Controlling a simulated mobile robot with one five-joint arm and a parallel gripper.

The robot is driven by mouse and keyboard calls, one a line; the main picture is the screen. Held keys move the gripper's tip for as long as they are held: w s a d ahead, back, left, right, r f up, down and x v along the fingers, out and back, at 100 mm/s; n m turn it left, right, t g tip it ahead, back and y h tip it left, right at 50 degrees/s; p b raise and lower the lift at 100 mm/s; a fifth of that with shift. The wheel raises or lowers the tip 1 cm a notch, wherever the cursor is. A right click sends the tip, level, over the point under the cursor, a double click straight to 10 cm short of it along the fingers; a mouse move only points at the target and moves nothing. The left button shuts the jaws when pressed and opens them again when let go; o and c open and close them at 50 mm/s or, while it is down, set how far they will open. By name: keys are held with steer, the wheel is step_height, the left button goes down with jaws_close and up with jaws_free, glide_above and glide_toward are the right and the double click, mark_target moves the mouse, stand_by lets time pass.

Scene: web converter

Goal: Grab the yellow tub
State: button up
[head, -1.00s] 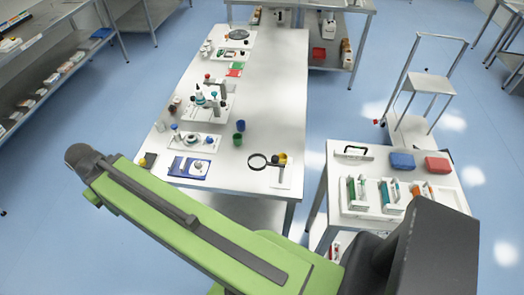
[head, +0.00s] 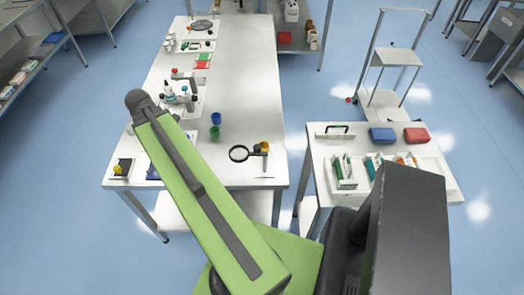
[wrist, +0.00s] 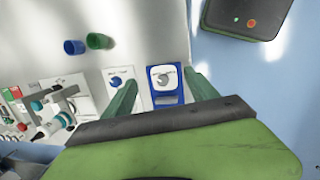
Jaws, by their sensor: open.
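A small yellow round thing (head: 265,146), which looks like the yellow tub, stands near the front right of the long white table, beside the magnifying glass. A second small yellow item (head: 117,169) sits on a dark and white piece at the table's front left corner; it is too small to identify. My gripper (wrist: 162,77) is open and empty in the wrist view, its two green fingers spread over the table. A blue tray with a white disc (wrist: 168,97) shows between the fingers. No yellow tub shows in the wrist view. My gripper is hidden in the head view.
The magnifying glass (head: 239,153) lies left of the yellow thing. Blue (head: 216,118) and green (head: 215,132) cups stand farther back on the long table (head: 240,90). A side table (head: 325,150) at right holds red and blue boxes. Blue floor separates the tables.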

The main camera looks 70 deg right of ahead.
steer(key=s+d+n+g, duration=0.1)
steer(key=s+d+n, duration=0.1)
steer(key=s+d, duration=1.05)
steer(key=n+g+b, duration=0.1)
steer(key=n, duration=0.1)
glide_toward(263, 145)
steer(key=f+b, duration=0.1)
steer(key=b, duration=0.4)
steer(key=s+a+f+b, duration=0.1)
steer(key=b, duration=0.5)
steer(key=shift+s+a+h, duration=0.25)
steer(key=shift+h, duration=0.15)
steer(key=shift+s+d+f+b, duration=0.15)
steer(key=shift+f+b, duration=0.15)
steer(key=shift+b, duration=0.15)
steer(key=shift+r, duration=0.1)
steer(key=b+x, duration=0.4)
steer(key=x, duration=0.1)
steer(key=shift+s+b, duration=0.2)
steer(key=shift+b, duration=0.15)
jaws_close()
